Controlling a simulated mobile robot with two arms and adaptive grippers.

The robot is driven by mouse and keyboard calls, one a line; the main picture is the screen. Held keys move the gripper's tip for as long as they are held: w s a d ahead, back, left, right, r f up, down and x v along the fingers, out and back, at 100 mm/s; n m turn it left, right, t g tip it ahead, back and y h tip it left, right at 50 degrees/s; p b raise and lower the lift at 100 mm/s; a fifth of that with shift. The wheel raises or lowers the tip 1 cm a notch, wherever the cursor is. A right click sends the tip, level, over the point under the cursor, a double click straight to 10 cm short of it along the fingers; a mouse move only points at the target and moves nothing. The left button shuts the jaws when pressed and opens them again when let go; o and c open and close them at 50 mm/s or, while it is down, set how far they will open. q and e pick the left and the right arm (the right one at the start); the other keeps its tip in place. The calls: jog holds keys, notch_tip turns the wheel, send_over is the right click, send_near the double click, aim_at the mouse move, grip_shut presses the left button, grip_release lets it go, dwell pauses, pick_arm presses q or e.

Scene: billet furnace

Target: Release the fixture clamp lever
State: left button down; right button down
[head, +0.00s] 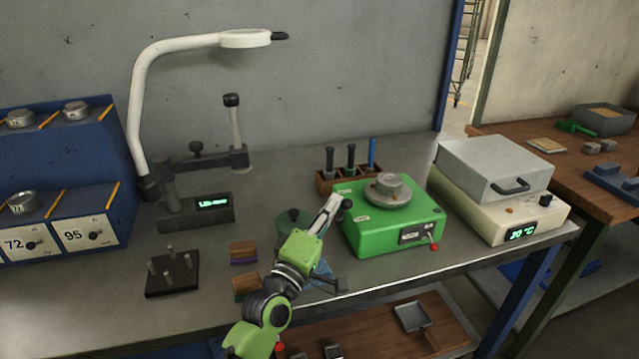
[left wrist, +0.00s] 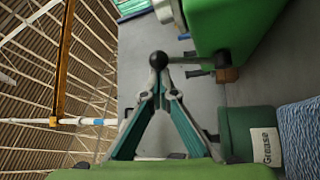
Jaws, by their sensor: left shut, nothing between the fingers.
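The green fixture box (head: 375,236) stands on the bench with a round metal part (head: 388,189) on top. A lever with a black ball knob (left wrist: 158,60) reaches out from the box in the left wrist view; I take it for the clamp lever. My left gripper (head: 338,202) is at the box's left side, its fingers shut and empty. In the left wrist view its fingertips (left wrist: 160,84) meet right at the knob, close to or touching it, not around it. A red-knobbed lever (head: 433,244) is on the box's front. My right gripper is not in view.
A green grease tin (left wrist: 250,135) stands beside the box, with blue cloth (left wrist: 299,135) by it. A tool rack (head: 326,184) is behind. A black stand (head: 178,210) with an upright knobbed post (head: 233,110) is left; a heater (head: 497,205) is right.

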pick_arm(q)
jog(key=shift+f, duration=0.1)
jog(key=v, duration=1.2)
